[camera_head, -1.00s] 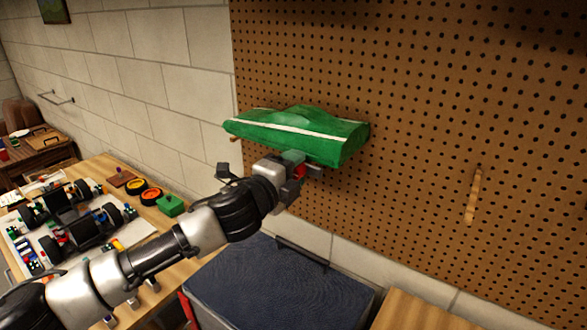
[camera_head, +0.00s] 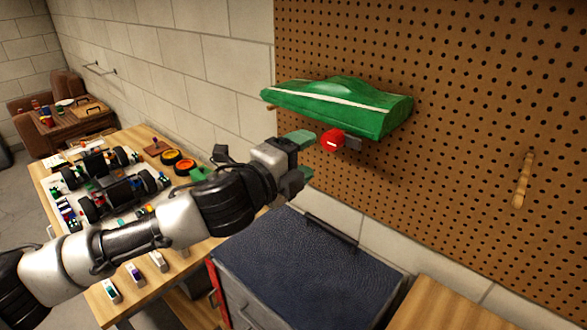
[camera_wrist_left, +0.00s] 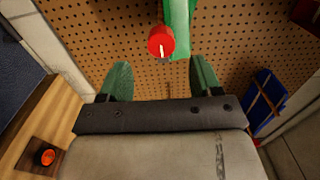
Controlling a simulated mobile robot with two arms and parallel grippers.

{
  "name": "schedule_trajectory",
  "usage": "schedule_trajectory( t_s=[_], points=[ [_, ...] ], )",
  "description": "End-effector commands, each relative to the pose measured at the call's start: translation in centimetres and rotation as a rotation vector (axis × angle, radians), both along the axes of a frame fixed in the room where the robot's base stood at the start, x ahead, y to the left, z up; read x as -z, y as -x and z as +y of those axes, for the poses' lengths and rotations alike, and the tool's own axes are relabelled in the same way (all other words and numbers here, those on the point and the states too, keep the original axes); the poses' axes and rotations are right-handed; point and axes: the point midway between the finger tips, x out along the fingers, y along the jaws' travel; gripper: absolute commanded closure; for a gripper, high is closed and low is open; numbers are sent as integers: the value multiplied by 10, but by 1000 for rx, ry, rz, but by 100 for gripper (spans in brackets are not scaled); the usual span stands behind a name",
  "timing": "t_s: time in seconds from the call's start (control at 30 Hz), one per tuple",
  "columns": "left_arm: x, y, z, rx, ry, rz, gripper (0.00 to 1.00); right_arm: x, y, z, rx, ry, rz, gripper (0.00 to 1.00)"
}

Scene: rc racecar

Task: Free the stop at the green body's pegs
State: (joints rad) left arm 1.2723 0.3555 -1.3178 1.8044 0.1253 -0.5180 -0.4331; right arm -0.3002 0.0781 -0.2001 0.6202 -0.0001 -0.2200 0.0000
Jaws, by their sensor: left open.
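The green car body (camera_head: 345,105) with a white stripe rests against the pegboard; a wooden peg end (camera_head: 270,107) shows at its left. The stop, a red round knob (camera_head: 332,140) on a grey piece, sits just under the body. In the left wrist view the red stop (camera_wrist_left: 161,40) is ahead of the fingers, beside the green body (camera_wrist_left: 180,22). My left gripper (camera_head: 304,157) is open and empty, just left of and below the stop, apart from it. Its green fingers also show in the left wrist view (camera_wrist_left: 160,78). My right gripper is out of view.
The pegboard (camera_head: 450,130) fills the back right, with a bare wooden peg (camera_head: 522,180). A dark-topped cabinet (camera_head: 305,265) stands below.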

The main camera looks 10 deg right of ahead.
Motion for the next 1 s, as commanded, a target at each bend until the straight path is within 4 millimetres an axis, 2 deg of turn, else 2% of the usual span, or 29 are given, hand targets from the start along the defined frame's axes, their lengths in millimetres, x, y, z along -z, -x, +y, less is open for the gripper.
schedule_trajectory(
  t_s=[0.1, 0.3, 0.57, 0.67, 0.77, 0.87, 0.9, 0.97, 1.0],
  points=[
    [1, 8, 12, -1, -1, -1, 36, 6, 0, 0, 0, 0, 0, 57],
    [0, 14, 18, 0, -1, -1, 36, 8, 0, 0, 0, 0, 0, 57],
    [0, 13, 18, -2, 0, 2, 36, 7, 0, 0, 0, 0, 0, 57],
    [10, 3, 21, -23, 26, 39, 36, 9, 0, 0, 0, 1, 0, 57],
    [39, -23, 30, -82, 90, 136, 36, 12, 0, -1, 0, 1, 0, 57],
    [94, -60, 52, -185, 187, 292, 36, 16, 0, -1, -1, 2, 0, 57],
    [120, -73, 63, -231, 227, 358, 36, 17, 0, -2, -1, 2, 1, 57],
    [160, -87, 80, -298, 278, 452, 36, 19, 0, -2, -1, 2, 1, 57],
    [188, -94, 91, -341, 307, 511, 36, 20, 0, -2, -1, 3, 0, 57]
  ],
)
